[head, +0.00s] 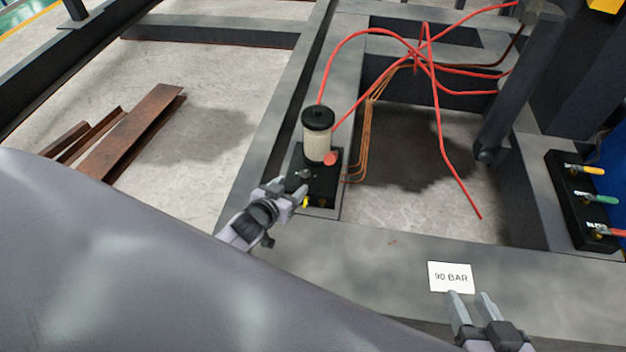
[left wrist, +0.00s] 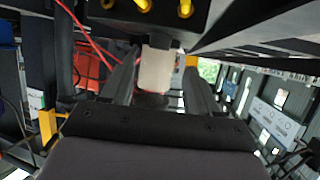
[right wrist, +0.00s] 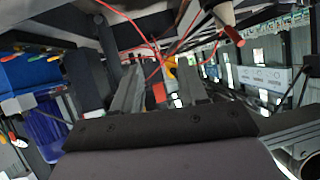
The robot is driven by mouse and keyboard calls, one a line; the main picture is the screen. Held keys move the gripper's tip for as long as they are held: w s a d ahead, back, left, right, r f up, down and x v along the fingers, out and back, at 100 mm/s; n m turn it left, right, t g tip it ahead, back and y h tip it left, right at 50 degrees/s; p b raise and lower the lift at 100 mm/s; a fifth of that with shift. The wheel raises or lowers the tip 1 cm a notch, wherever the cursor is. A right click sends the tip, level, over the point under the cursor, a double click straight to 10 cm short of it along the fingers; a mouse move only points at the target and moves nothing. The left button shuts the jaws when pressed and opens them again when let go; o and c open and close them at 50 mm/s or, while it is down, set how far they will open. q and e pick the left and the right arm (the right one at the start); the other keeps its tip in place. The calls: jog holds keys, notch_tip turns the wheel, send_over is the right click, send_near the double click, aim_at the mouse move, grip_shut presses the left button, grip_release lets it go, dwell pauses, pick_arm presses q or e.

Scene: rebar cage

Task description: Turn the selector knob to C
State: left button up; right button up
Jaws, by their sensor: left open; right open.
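A black block (head: 325,188) with a pale ribbed cylinder (head: 317,146) under a black cap stands on the steel frame. A small dark knob-like part (head: 304,174) sits on the block; I cannot read any letters or tell its setting. My left gripper (head: 290,190) is open at the block's left edge, close to this part; contact cannot be told. In the left wrist view the cylinder (left wrist: 156,70) shows between the open fingers, with the block's yellow fittings above. My right gripper (head: 468,296) is open and empty, just below the "90 BAR" card (head: 451,277).
Red hoses (head: 440,140) and copper lines (head: 368,125) run around the block. A black valve block (head: 570,205) with yellow, green and red handles is at the right. Rusty steel pieces (head: 130,130) lie on the floor at left. Dark beams frame the gaps.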

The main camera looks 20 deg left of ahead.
aim_at(304, 176)
pick_arm(q)
jog(key=b+x, duration=0.3)
jog(key=x, duration=0.3)
jog(key=shift+f, duration=0.15)
jog(key=shift+w+f+b, duration=0.15)
jog(key=shift+w+b, duration=0.4)
jog(key=shift+w, duration=0.1)
pick_arm(e)
jog(key=shift+w+a+f+m+y, duration=0.2)
jog(key=shift+a+y, duration=0.15)
jog(key=shift+a, duration=0.15)
jog(key=shift+w+a+f+m+y, duration=0.15)
jog(key=shift+a+y, duration=0.15)
jog(key=shift+a, duration=0.2)
jog(key=shift+w+a+f+m+y, duration=0.1)
jog(key=shift+w+a+f+y, duration=0.1)
jog(key=shift+a+y, duration=0.25)
pick_arm(q)
jog(key=c, duration=1)
